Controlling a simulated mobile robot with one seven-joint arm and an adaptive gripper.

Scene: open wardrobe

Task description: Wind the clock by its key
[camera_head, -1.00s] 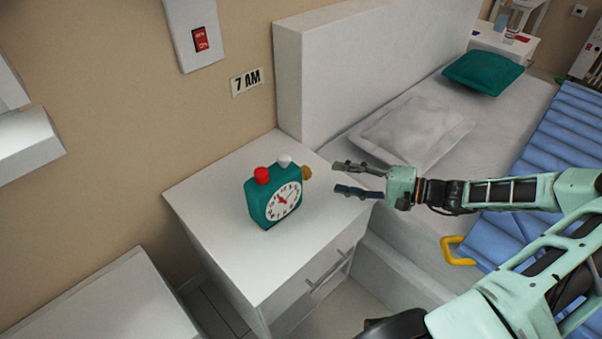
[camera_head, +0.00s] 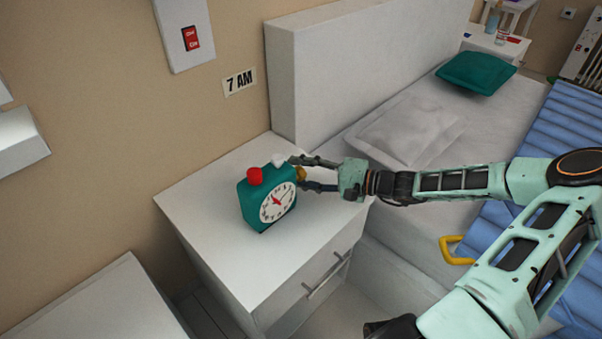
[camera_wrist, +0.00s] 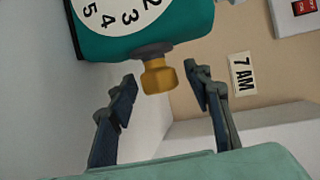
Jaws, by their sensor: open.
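The green clock (camera_head: 266,200) stands upright on the white nightstand (camera_head: 215,235), its white dial facing the front right. A red button and a white button sit on its top. Its brass key (camera_head: 301,173) sticks out of the right side. In the wrist view the clock (camera_wrist: 190,40) is at the top and the key (camera_wrist: 158,76) points down from it. My gripper (camera_head: 305,174) is open at the clock's right side. In the wrist view its fingers (camera_wrist: 162,92) stand on either side of the key's end, with gaps on both sides.
A bed with a white headboard (camera_head: 370,50) stands to the right of the nightstand. A "7 AM" sign (camera_head: 239,82) and a red switch (camera_head: 191,38) are on the wall behind. The nightstand top in front of the clock is clear.

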